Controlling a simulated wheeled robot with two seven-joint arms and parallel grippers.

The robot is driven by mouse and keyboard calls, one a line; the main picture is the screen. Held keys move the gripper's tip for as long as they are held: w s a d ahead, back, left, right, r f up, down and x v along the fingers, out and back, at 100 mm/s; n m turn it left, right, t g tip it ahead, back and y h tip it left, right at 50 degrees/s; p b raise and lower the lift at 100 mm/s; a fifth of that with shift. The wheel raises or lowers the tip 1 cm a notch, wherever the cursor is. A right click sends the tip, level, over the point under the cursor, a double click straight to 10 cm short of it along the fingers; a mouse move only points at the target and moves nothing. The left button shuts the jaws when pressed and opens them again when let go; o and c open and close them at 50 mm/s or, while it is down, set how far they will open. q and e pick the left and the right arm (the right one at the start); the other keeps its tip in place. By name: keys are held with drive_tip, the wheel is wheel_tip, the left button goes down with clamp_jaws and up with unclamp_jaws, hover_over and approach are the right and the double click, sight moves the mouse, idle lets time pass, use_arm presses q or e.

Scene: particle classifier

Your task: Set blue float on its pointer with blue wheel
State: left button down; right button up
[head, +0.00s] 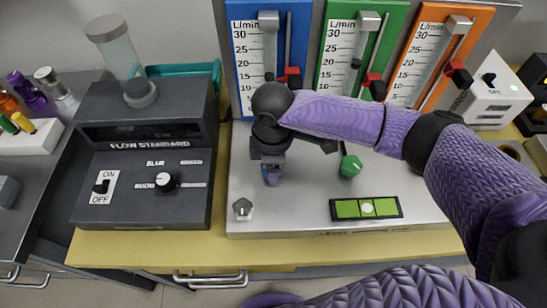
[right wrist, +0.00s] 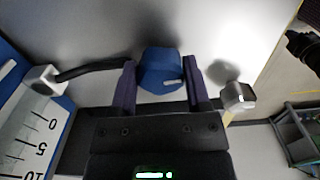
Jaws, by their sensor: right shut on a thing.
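The blue flow meter (head: 241,58) stands at the back of the grey bench panel, with a scale, a clear tube and a red pointer (head: 291,71) beside the tube. My right arm partly covers its lower part, and I cannot clearly make out the float against its pointer. The blue wheel (right wrist: 158,62) shows between the two purple fingers of my right gripper (right wrist: 161,88) in the right wrist view. The gripper is shut on it. In the head view my right gripper (head: 271,181) points down at the panel and mostly hides the wheel. My left gripper is not in view.
Green (head: 332,43) and orange (head: 420,51) meters stand right of the blue one. A green wheel (head: 350,166), a grey knob (head: 242,208) and a green level (head: 366,208) are on the panel. The dark Flow Standard box (head: 144,187) stands left.

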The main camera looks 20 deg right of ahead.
drive_tip(key=o, duration=1.3)
wheel_tip(320, 180, up, 10)
drive_tip(key=p, duration=0.3)
drive_tip(key=shift+p, duration=0.35)
drive_tip(key=shift+f, duration=0.1)
